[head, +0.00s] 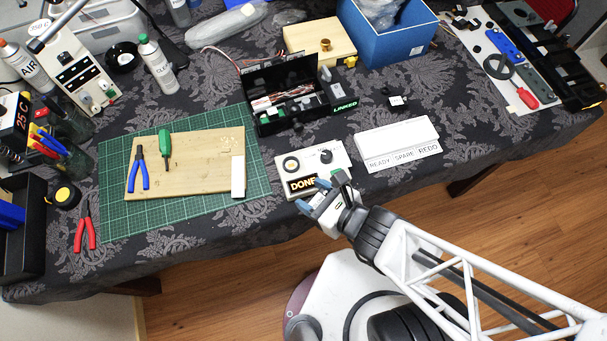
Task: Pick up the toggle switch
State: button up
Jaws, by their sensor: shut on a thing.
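My gripper (313,196), with blue fingertips, is at the front edge of the table, by the lower right corner of the white panel marked DONE (301,185). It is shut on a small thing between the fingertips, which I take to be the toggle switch. The fingers and wrist mostly hide it, so its shape and whether it touches the panel cannot be told.
A white box marked READY, SPARE, REDO (397,145) lies right of the panel. An open black case (287,98) stands behind it. A green cutting mat (115,205) with a wooden board (195,150) lies left. Bare cloth lies between the panel and the box.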

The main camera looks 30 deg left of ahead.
jog(key=shift+s+d+r, duration=0.1)
jog(key=shift+s+d, duration=0.45)
jog(key=shift+d, duration=0.25)
jog(key=shift+w, duration=0.15)
dwell(0.4)
jog(key=w+d+r+m+t+h, duration=0.1)
jog(key=w+r+m+t+h, duration=0.15)
jog(key=w, duration=1.75)
jog(key=w+d+r+m+t+h, duration=0.15)
jog(key=w+m+t, duration=0.25)
jog(key=w, duration=1.7)
jog(key=w+d+f+m+t+h, duration=0.1)
jog(key=w+d+f, duration=0.1)
jog(key=w+d, duration=0.6)
jog(key=w+d+f+m+t+h, duration=0.1)
jog(key=w+d+f+m+h, duration=0.1)
jog(key=w+d, duration=0.6)
jog(key=w+d+f+m+t+h, duration=0.1)
jog(key=w+d+f+m+h, duration=0.1)
jog(key=w+d, duration=0.7)
jog(key=shift+w+m, duration=0.25)
jog(key=shift+w, duration=2.8)
jog(key=shift+a, duration=0.1)
